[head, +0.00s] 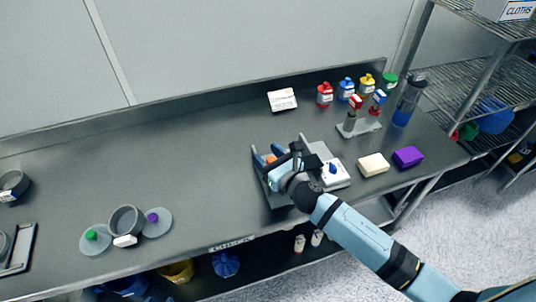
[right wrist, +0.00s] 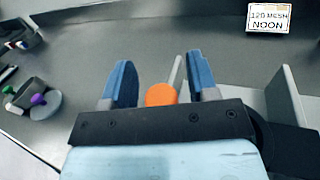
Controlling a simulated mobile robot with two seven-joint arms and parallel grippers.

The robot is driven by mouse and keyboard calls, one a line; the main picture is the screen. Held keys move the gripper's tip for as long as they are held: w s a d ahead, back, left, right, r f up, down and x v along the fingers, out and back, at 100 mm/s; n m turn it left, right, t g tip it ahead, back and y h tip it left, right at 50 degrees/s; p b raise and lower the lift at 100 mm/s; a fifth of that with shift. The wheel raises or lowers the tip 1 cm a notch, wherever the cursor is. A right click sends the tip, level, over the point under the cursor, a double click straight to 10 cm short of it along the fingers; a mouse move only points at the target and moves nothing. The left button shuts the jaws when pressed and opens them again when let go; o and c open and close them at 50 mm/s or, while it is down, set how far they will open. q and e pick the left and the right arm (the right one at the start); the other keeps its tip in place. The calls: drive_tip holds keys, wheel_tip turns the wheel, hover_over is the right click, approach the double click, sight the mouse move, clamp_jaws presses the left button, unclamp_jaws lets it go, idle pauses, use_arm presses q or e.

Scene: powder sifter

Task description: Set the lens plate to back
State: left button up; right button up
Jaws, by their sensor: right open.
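A grey bench device (head: 313,146) with upright side plates stands right of the middle of the bench, partly hidden by my right arm. An orange knob (right wrist: 161,94) on it, with a thin grey bar beside it, shows in the right wrist view; it also shows in the head view (head: 271,158). My right gripper (right wrist: 160,75) is open, with one blue finger on each side of the knob. I cannot tell whether either finger touches it. I cannot tell which part is the lens plate. My left gripper is not in view.
A white box with a blue dial (head: 333,169) adjoins the device. Cream (head: 373,165) and purple (head: 408,157) blocks lie to its right. Coloured bottles (head: 346,89) and a label card (head: 283,99) stand behind. A grey bowl (head: 126,220) with discs sits left. The bench between is clear.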

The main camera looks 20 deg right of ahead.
clamp_jaws()
drive_tip(key=w, duration=1)
drive_tip(key=shift+w+b, duration=0.35)
drive_tip(key=shift+b, duration=0.05)
drive_tip(key=shift+w+a+r, duration=0.1)
unclamp_jaws()
drive_tip(key=b+v, duration=0.1)
drive_tip(key=v, duration=1.2)
drive_tip(key=shift+s, duration=0.4)
